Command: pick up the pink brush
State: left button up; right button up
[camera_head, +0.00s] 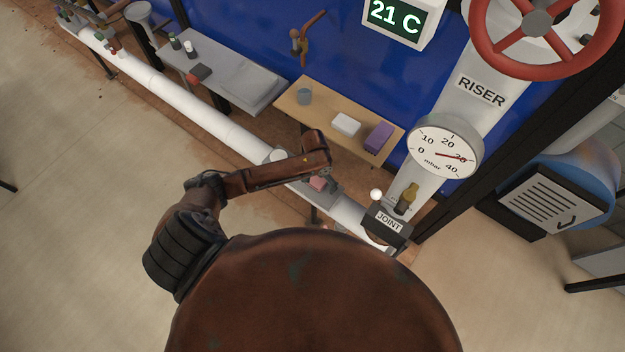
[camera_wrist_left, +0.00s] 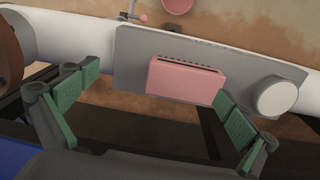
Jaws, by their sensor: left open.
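The pink brush (camera_wrist_left: 186,75) lies on a grey plate (camera_wrist_left: 128,60) on the white pipe, with a row of dark marks along one long edge. In the head view the brush (camera_head: 318,184) shows as a small pink block just below the end of my left arm. My left gripper (camera_wrist_left: 156,83) is open and empty, its two green-padded fingers wide apart. The right finger's tip overlaps the brush's right end in the wrist view; I cannot tell whether they touch. In the head view the arm hides much of the gripper. My right gripper is not in view.
A white cylinder (camera_wrist_left: 278,98) stands on the plate beside the brush. A dark JOINT box (camera_head: 387,224) and a gauge (camera_head: 445,146) stand to the right.

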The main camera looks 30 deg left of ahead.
aim_at(313, 178)
pick_arm(q)
jog(key=a, duration=0.1)
jog(key=w+a, duration=0.1)
jog(key=w, duration=0.1)
jog(key=shift+w+a+r+n+y, duration=0.2)
jog(key=shift+a+r+n+y, duration=0.1)
jog(key=shift+a+r, duration=0.1)
jog(key=shift+w+a+f, duration=0.15)
jog(key=shift+f, duration=0.15)
jog(key=f, duration=0.2)
jog(key=f+b, duration=0.1)
jog(key=f, duration=0.1)
jog(key=f+b, duration=0.1)
jog(key=f, duration=0.2)
jog(key=shift+a, duration=0.35)
jog(key=shift+c, duration=0.4)
jog(key=c, duration=1.1)
